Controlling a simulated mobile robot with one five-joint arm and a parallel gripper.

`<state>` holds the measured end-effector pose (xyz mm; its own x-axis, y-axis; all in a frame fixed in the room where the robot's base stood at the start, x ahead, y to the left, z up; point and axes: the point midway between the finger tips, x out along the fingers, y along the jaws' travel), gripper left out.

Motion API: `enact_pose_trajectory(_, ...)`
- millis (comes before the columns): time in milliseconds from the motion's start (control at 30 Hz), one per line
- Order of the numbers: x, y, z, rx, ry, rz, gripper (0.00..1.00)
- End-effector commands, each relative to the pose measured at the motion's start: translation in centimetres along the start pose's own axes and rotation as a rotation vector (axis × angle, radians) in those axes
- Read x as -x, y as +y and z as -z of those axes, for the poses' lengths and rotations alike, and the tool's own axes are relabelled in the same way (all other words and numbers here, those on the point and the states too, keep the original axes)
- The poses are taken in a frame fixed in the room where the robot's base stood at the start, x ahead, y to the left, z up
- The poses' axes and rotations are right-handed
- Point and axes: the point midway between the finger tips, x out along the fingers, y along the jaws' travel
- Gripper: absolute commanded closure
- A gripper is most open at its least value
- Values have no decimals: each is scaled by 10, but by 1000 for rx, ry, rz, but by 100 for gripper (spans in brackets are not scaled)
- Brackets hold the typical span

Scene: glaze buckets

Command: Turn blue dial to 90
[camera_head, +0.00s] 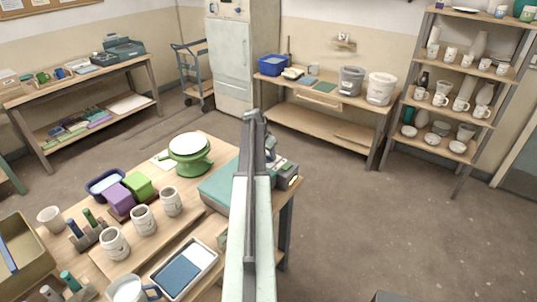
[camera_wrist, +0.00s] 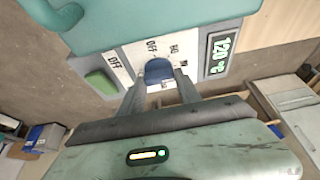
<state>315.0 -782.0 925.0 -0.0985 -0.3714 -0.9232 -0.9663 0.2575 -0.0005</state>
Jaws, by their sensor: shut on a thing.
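The blue dial (camera_wrist: 158,70) sits on a white scale plate (camera_wrist: 124,66) on the front of a grey and teal machine. The plate carries "OFF" and some number marks, partly covered and hard to read. My gripper (camera_wrist: 160,79) has one finger on each side of the dial and is shut on it. I cannot tell which mark the dial points to. A green display (camera_wrist: 221,52) to the right reads about 120 °C. A green button (camera_wrist: 101,84) is left of the dial. In the head view, my arm hides the dial; the machine's teal top (camera_head: 218,187) shows beside it.
The machine stands at the right end of a wooden table (camera_head: 215,229) with mugs (camera_head: 143,220), a green turntable (camera_head: 190,160) and a blue-and-white tray (camera_head: 184,270). A bench with buckets (camera_head: 380,89) and a shelf of pottery (camera_head: 460,60) stand behind.

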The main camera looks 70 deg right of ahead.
Motion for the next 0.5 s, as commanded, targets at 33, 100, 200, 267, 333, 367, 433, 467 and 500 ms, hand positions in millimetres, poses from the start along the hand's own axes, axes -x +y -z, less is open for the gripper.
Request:
enact_pose_trajectory(33, 0, 1, -2, 2, -6, -2, 100)
enact_pose_trajectory(100, 0, 1, -2, 5, -7, -1, 100)
enact_pose_trajectory(200, 0, 1, -2, 5, -7, -1, 100)
enact_pose_trajectory(267, 0, 2, -2, 4, -8, -2, 100)
enact_pose_trajectory(333, 0, 2, -2, 4, -8, -2, 100)
enact_pose_trajectory(367, 0, 2, -2, 4, -8, -2, 100)
enact_pose_trajectory(433, 0, 2, -2, 3, -8, -2, 46)
enact_pose_trajectory(467, 0, 2, -2, 3, -7, -2, 38)
enact_pose_trajectory(500, 0, 2, -2, 3, -7, -1, 38)
